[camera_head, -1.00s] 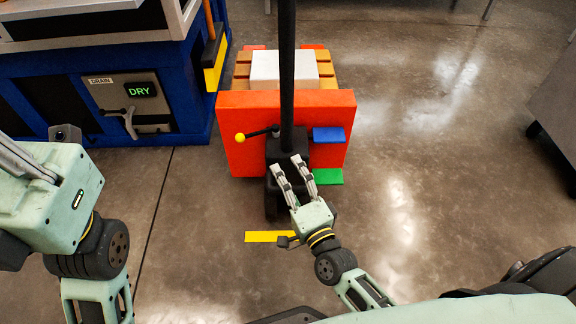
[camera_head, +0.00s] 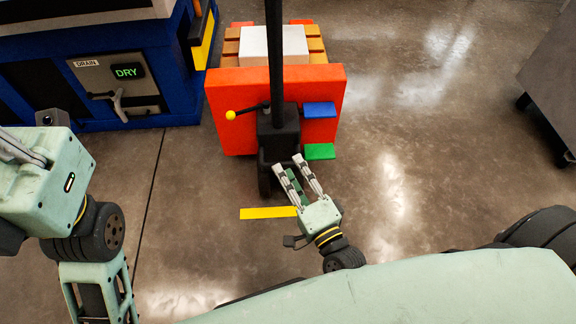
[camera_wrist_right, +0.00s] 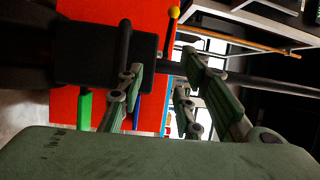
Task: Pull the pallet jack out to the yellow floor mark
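The pallet jack (camera_head: 230,105) stands upright ahead of me in the head view, with an orange-red front panel and a tall black handle (camera_head: 274,60). A blue pedal (camera_head: 319,109), a green pedal (camera_head: 320,151) and a yellow-knobbed lever (camera_head: 230,115) are on its front. The yellow floor mark (camera_head: 268,212) lies just in front of its wheel. My right gripper (camera_head: 288,164) is open and empty, low in front of the handle's black base (camera_wrist_right: 85,62). In the right wrist view its fingers (camera_wrist_right: 158,88) are apart. My left gripper (camera_head: 20,152) is at the left edge; its fingertips are cut off.
A blue machine (camera_head: 150,60) with a drain panel reading DRY stands left of the jack. A grey cabinet (camera_head: 548,75) on casters is at the right. The jack carries a white block (camera_head: 288,43) on wooden slats. Bare floor lies between jack and cabinet.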

